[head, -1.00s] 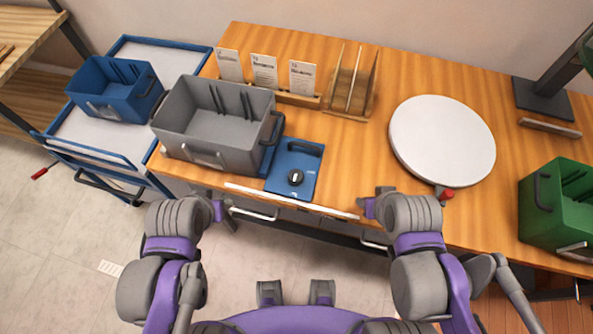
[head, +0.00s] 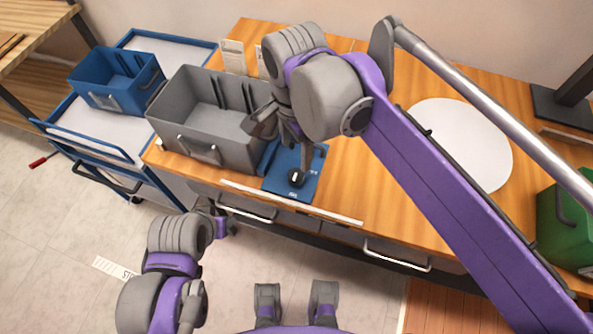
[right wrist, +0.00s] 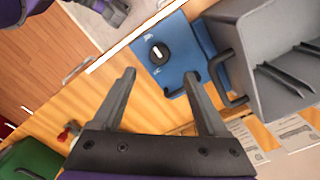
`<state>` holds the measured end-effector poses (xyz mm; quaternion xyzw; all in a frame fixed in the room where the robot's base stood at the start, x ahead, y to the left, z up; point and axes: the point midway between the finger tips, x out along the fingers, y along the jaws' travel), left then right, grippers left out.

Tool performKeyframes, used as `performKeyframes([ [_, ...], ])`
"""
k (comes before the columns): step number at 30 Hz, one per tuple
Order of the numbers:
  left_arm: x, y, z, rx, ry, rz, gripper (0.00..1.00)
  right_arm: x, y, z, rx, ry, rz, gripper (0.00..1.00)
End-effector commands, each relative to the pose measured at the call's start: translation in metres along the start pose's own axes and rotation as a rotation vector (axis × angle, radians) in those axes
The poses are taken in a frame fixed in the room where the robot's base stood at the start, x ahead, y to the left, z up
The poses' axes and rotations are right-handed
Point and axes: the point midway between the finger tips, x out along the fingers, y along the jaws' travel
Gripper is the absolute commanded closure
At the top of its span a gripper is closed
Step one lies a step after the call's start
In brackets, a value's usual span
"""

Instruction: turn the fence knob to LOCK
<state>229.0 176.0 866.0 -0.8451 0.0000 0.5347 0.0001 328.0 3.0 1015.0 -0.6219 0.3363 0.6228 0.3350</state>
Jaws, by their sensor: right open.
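The fence knob (head: 297,178) is a small black dial with a white pointer mark, on a blue panel (head: 309,187) at the front edge of the wooden bench. In the right wrist view the knob (right wrist: 158,54) lies just beyond and between the fingertips. Small white labels sit around it, too small to read. My right gripper (head: 285,150) is open and empty above the panel, apart from the knob as far as I can tell. The open fingers also show in the right wrist view (right wrist: 160,75). My left gripper (head: 222,224) is in front of the bench, its jaws unclear.
A grey bin (head: 180,143) stands immediately left of the panel. A blue bin (head: 105,95) sits on a cart at the left. A white round plate (head: 470,125) and a green bin (head: 560,232) are to the right. A pale strip (head: 290,202) runs along the bench front.

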Motion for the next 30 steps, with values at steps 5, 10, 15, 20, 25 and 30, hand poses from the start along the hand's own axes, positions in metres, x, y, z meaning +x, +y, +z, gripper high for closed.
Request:
performKeyframes([
  [5,0.004,0.0,0.003,0.0,-0.002,0.0,0.5,0.034,0.0,0.0,0.0,0.0,-0.001,0.24],
  [10,0.007,0.0,0.005,0.0,-0.003,0.0,0.5,0.066,0.0,-0.001,-0.001,0.0,-0.002,0.24],
  [15,0.01,0.0,0.006,0.0,-0.004,0.0,0.5,0.088,0.0,-0.001,-0.001,0.0,-0.002,0.24],
  [20,0.01,0.0,0.007,0.0,-0.004,0.0,0.5,0.096,0.0,-0.001,-0.002,0.0,-0.002,0.24],
  [25,0.01,0.0,0.007,0.0,-0.004,0.0,0.5,0.097,0.001,-0.001,-0.002,0.0,-0.002,0.24],
  [30,0.01,0.0,0.007,0.0,-0.004,0.0,0.5,0.096,0.001,-0.001,-0.002,0.0,-0.002,0.38],
])
